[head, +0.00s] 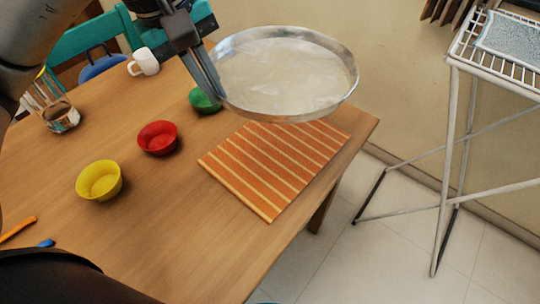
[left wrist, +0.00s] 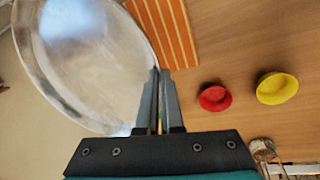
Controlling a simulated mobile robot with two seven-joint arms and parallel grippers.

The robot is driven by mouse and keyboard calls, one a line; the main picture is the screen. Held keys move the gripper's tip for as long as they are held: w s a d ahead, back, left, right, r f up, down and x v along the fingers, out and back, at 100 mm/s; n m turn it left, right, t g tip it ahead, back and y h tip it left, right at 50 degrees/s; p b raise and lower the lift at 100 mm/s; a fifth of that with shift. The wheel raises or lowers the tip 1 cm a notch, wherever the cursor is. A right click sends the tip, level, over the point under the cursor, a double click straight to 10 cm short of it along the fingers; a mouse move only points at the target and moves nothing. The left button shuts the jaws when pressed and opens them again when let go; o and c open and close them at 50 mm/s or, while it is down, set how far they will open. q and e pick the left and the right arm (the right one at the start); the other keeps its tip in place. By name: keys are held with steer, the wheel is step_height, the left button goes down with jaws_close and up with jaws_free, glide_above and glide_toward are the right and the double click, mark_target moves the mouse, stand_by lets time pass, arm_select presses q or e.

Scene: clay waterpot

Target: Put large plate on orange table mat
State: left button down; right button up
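The large plate (head: 285,72) is round, silvery and shiny with a raised rim. My left gripper (head: 217,92) is shut on its left edge in the head view and holds it above the table, over the far side of the mat. In the left wrist view the plate (left wrist: 85,60) fills the upper left, with its edge at the fingers of the left gripper (left wrist: 158,72). The orange striped table mat (head: 268,170) lies flat on the wooden table; the plate hides its far edge. The mat (left wrist: 165,30) also shows in the wrist view. My right gripper is not in view.
A green bowl (head: 204,100), a red bowl (head: 157,138) and a yellow bowl (head: 99,180) stand left of the mat. A white mug (head: 144,62) and a glass (head: 60,116) are farther left. A white wire rack (head: 470,90) stands right of the table (head: 190,225).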

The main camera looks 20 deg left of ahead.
arm_select(q)
steer(key=b, duration=0.6)
glide_above(234, 172)
steer(key=f, duration=1.5)
steer(key=shift+s+a+f, duration=0.25)
steer(key=shift+s, duration=0.15)
steer(key=shift+f, duration=0.4)
step_height(234, 172, down, 3)
steer(key=shift+f+b, duration=0.15)
steer(key=shift+b, duration=0.45)
steer(key=shift+f, duration=0.1)
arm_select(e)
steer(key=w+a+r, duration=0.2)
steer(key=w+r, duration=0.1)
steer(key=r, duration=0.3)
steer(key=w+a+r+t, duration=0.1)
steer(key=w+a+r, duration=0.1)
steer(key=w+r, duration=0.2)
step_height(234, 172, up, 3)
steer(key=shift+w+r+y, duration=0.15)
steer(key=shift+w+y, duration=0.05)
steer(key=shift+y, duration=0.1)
